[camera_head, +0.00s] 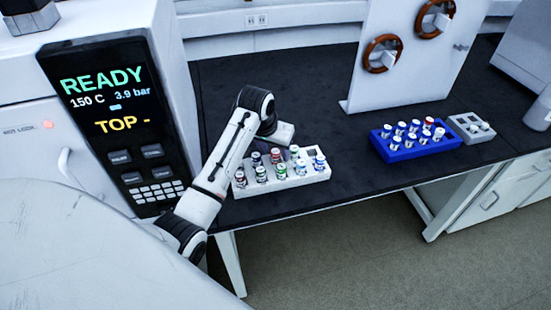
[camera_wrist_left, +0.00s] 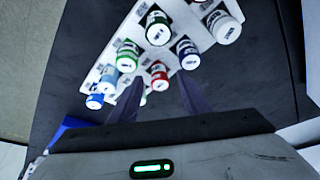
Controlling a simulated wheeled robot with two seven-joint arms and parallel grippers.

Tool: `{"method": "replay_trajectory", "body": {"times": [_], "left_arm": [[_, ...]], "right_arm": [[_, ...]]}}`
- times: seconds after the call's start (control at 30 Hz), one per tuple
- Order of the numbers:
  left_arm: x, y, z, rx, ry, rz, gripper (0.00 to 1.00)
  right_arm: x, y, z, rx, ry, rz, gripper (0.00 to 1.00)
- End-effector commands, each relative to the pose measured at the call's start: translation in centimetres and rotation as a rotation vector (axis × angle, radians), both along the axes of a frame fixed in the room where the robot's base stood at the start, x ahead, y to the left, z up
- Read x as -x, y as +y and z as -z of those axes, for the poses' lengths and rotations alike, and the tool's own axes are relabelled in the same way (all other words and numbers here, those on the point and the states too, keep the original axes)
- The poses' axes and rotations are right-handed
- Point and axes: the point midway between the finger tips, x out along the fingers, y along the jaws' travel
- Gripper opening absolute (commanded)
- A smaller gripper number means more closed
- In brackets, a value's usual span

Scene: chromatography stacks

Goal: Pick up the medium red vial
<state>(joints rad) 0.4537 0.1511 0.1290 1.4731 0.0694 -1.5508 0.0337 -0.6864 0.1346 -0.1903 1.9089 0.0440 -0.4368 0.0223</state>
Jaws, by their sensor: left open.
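A vial with a red band and white cap (camera_wrist_left: 159,75) stands in a white rack (camera_wrist_left: 182,20) in the left wrist view, just beyond and between my left gripper's fingers. In the head view a red vial (camera_head: 275,156) shows in the back row of the white rack (camera_head: 292,183), partly beside the gripper. My left gripper (camera_wrist_left: 157,92) is open, with its dark fingers reaching toward the rack and nothing visibly held. In the head view the left gripper (camera_head: 284,146) is over the rack's back side, its fingertips hard to make out. My right gripper is not in view.
Green and blue vials crowd the red one in the rack; another red vial (camera_head: 240,178) stands at its left end. A blue rack (camera_head: 402,153) and a grey rack (camera_head: 470,128) lie to the right. A white panel (camera_head: 386,80) stands behind. Dark bench between racks is clear.

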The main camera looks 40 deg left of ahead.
Motion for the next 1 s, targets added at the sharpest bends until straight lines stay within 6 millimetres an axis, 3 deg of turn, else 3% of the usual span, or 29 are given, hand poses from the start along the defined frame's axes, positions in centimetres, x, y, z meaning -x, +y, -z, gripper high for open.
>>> {"method": "replay_trajectory", "body": {"times": [0.13,0.37,0.67,0.77,1.0], "left_arm": [[0.0,0.0,0.0,0.0,0.0,0.0,0.4],[0.0,0.0,-0.1,0.0,0.0,0.0,0.01],[0.0,0.0,-0.4,0.0,-0.002,0.0,0.0],[-0.1,0.0,-1.7,-0.001,-0.005,0.0,0.0],[-0.1,0.0,-6.6,0.0,-0.006,0.0,0.0]], "right_arm": [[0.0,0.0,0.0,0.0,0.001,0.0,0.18],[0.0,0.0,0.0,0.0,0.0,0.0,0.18],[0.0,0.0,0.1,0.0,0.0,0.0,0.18],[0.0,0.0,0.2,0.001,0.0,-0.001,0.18],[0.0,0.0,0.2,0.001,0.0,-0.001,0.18]]}}
